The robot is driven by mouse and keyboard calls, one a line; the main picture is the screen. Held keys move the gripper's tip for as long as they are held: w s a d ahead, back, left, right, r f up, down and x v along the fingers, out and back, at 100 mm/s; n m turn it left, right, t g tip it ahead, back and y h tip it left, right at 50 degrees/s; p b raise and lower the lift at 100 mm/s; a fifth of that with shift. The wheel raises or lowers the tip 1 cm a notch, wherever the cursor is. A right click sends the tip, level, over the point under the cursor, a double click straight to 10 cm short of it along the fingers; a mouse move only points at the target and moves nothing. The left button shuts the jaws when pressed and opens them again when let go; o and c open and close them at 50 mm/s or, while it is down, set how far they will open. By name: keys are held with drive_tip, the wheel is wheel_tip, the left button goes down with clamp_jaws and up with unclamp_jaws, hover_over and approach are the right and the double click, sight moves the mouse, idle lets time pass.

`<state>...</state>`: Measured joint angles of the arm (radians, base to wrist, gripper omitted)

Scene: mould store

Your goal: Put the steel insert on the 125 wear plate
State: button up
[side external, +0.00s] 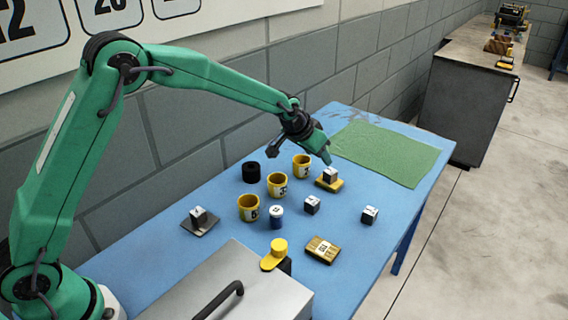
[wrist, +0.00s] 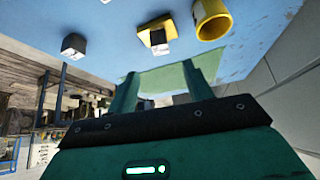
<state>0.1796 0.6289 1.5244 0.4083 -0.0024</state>
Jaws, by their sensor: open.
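Small grey blocks with white labelled tops stand on the blue table: one (side external: 312,205) in the middle, one (side external: 370,215) to the right, one (side external: 198,215) on a dark plate (side external: 207,229), and one (side external: 330,175) on a yellow plate (side external: 322,185). I cannot tell which is the steel insert. A brass-coloured plate with a white label (side external: 318,256) lies bare near the front; its number is too small to read surely.
Yellow numbered cups (side external: 249,209), a black ring-like cylinder (side external: 251,173) and a blue-and-white cylinder (side external: 276,217) stand mid-table. A yellow-topped item (side external: 278,248) is by the grey metal case (side external: 215,290). A green mat (side external: 390,153) lies clear at the far end.

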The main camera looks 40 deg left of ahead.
drive_tip(key=shift+s+r, duration=0.3)
drive_tip(key=shift+r, duration=0.15)
idle(0.4)
drive_tip(key=s+a+r, duration=0.3)
drive_tip(key=s+r, duration=0.3)
drive_tip(key=s, duration=0.2)
drive_tip(key=s+a+r, duration=0.4)
drive_tip(key=s+r, duration=0.3)
drive_tip(key=s, duration=0.1)
drive_tip(key=s+a+n, duration=0.1)
drive_tip(key=s+a, duration=0.1)
drive_tip(key=s, duration=0.9)
drive_tip(key=s+a+n+y, duration=0.1)
drive_tip(key=s+a, duration=0.1)
drive_tip(key=s, duration=1)
drive_tip(key=shift+s+a+f+g, duration=0.15)
drive_tip(key=shift+f+g, duration=0.2)
drive_tip(key=shift+g, duration=0.05)
